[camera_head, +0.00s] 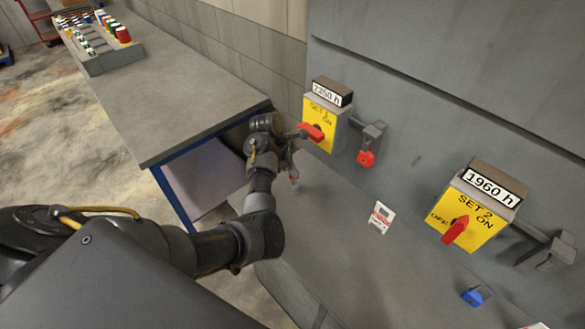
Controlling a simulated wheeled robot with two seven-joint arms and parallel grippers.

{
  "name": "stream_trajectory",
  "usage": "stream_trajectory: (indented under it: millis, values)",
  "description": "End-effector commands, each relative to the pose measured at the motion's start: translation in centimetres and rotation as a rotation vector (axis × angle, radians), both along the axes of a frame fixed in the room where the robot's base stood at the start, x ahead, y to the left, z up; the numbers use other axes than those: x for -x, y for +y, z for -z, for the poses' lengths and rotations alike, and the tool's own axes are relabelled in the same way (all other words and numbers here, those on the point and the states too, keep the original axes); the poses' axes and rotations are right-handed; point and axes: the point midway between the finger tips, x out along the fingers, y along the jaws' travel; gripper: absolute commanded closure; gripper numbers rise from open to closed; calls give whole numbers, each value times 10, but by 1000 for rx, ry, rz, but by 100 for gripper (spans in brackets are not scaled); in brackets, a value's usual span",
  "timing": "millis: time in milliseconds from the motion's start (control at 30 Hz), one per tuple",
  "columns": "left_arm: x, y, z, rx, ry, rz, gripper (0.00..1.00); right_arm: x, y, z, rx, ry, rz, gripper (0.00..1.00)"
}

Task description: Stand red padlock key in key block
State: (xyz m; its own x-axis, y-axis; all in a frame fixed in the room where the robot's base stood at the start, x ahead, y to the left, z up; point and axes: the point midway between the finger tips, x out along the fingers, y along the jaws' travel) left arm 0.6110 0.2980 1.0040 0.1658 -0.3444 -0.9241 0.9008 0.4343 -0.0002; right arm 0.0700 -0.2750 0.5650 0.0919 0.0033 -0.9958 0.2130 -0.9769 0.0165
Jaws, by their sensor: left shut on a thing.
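My left gripper (291,163) is in front of the SET 1 panel, left of the red padlock (366,158). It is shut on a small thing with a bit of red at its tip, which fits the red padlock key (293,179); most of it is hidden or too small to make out. The red padlock hangs from a grey hasp beside the yellow SET 1 switch (319,125). A grey rack (109,62) with several coloured pieces stands at the bench's far end; I cannot tell whether it is the key block. My right gripper is not in view.
The SET 1 switch's red handle (313,131) is close to my left gripper. The SET 2 switch (464,221) is at right, with a blue padlock (472,297) below. A white-and-red tag (381,217) is near the middle. The bench (170,95) has a clear near half.

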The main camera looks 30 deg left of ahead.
Motion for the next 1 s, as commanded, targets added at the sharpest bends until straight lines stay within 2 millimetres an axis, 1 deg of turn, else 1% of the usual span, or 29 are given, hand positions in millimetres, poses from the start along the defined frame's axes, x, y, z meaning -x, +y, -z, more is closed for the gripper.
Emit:
stream_trajectory:
  millis: [1000]
  values:
    - [0, 0, 26, -1, 1, -1, 100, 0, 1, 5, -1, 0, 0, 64]
